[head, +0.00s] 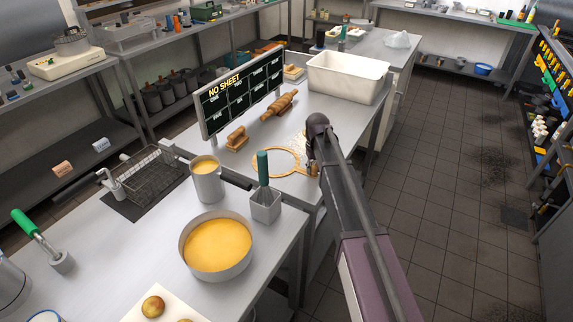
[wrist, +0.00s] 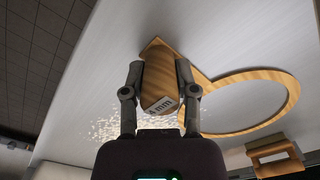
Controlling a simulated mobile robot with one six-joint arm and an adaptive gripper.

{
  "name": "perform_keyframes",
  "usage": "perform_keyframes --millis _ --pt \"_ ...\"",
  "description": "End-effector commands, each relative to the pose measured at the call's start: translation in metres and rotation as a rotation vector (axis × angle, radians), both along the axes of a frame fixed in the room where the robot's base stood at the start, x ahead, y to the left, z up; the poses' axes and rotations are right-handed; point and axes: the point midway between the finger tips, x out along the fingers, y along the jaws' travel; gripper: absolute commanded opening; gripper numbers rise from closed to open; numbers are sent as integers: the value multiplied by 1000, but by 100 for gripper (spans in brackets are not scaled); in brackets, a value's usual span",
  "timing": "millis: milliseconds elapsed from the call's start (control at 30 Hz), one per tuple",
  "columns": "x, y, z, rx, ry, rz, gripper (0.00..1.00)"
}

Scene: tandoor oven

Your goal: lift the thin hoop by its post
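The thin hoop (wrist: 291,100) is a flat wooden ring on the steel table, with a pointed base at its near end; it also shows in the head view (head: 257,160). Its wooden post (wrist: 160,84) stands on that base and has "4 mm" on its end face. My gripper (wrist: 159,68) has one finger on each side of the post, and both fingertips appear to touch it. The hoop appears to rest on the table. In the head view my arm hides most of the gripper (head: 312,170) and the post.
Pale crumbs or flour (wrist: 110,128) lie beside the post. A wooden piece with a handle (wrist: 275,150) is near the ring. A rolling pin (head: 280,103), a menu board (head: 240,95) and a white tub (head: 347,78) stand behind.

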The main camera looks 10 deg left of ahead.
Motion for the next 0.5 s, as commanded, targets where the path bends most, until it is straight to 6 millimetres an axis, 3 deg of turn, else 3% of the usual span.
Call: perform_keyframes --millis 500 --pt "0 0 12 0 0 0 0"
